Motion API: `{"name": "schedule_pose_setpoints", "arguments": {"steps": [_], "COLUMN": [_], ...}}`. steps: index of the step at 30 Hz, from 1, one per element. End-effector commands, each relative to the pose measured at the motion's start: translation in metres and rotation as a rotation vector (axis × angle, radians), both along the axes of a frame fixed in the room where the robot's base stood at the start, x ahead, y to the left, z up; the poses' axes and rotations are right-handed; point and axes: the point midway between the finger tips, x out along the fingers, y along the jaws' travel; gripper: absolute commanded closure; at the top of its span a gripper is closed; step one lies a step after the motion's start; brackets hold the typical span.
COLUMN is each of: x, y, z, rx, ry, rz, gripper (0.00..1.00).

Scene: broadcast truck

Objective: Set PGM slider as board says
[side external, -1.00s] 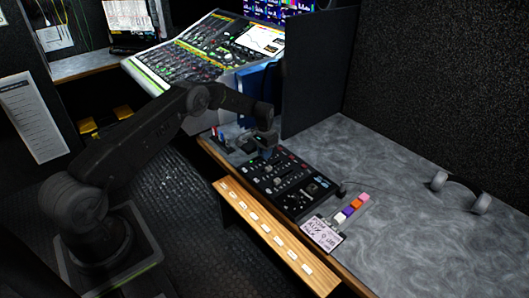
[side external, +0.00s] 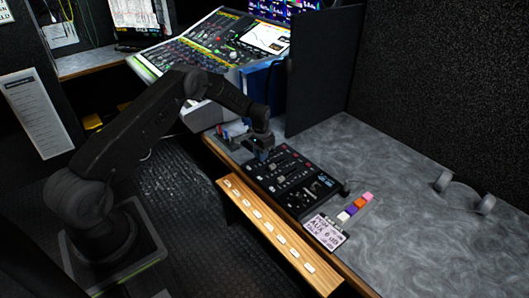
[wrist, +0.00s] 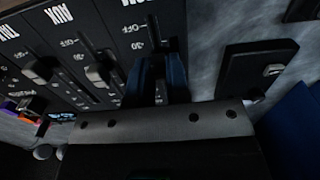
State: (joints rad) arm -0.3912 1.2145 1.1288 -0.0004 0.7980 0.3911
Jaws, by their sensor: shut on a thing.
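The black slider panel (side external: 293,181) lies on the grey counter. My gripper (side external: 262,150) is over its far left end, pointing down. In the wrist view my gripper's blue-grey fingers (wrist: 160,78) are shut on the cap of the rightmost slider, by the marks 30 and OFF. The fingers mostly hide that cap. Its label is cut off at the top edge; an M seems to show. The AUX slider cap (wrist: 98,73) and the TALK slider cap (wrist: 38,72) stand free beside it. The small white board (side external: 325,232) lists PGM, AUX and TALK; its values are too small to read surely.
Coloured blocks (side external: 356,207) and headphones (side external: 464,193) lie on the counter to the right. A dark upright partition (side external: 322,75) stands behind the panel. A wooden ledge (side external: 275,235) with white labels runs along the front. A large mixing console (side external: 205,50) is behind.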

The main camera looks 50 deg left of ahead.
Motion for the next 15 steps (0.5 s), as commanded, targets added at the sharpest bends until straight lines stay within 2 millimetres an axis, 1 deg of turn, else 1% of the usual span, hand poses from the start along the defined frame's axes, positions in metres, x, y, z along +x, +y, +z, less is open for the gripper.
{"name": "schedule_pose_setpoints", "arguments": {"steps": [8, 9, 15], "x": [-0.0005, -0.0005, -0.0003], "y": [0.0001, 0.0001, 0.0], "z": [0.0, -0.0001, -0.0001], "rx": [0.0, 0.0, 0.0], "ry": [0.001, 0.001, 0.001], "rz": [0.0, 0.0, 0.0], "gripper": [1.0, 0.81, 0.62]}}
